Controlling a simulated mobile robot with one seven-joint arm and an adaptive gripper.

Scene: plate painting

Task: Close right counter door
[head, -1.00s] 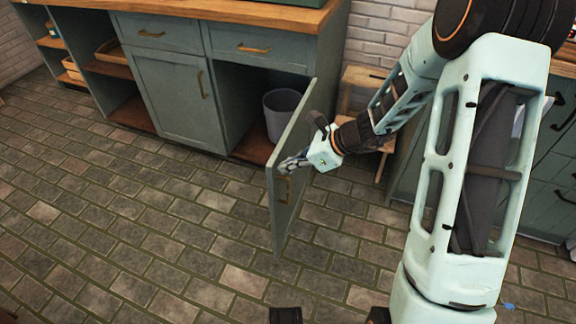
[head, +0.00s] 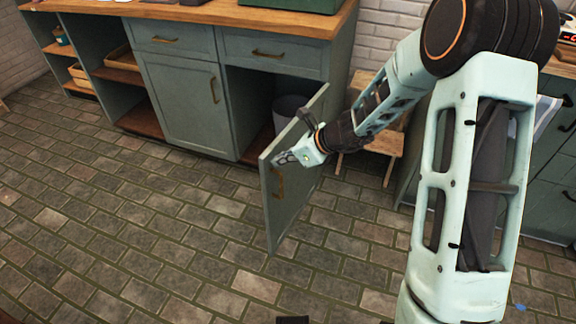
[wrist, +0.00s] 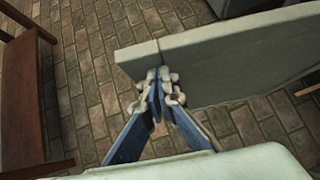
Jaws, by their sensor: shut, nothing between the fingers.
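The right counter door (head: 296,180) is grey-green and stands wide open from the counter (head: 185,90), with a brass handle (head: 279,182) on its outer face. My gripper (head: 283,159) is at the upper part of the door, near its free edge. In the wrist view my gripper (wrist: 157,88) has its fingers together, empty, at the top edge of the door (wrist: 230,65). I cannot tell for sure whether the fingertips touch the door. The left counter door (head: 178,105) is shut.
A grey bin (head: 288,108) stands inside the open compartment. A wooden stool (head: 375,150) is right of the counter, close to my forearm. Another dark cabinet (head: 555,180) stands at the right. The brick floor (head: 150,220) in front is clear.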

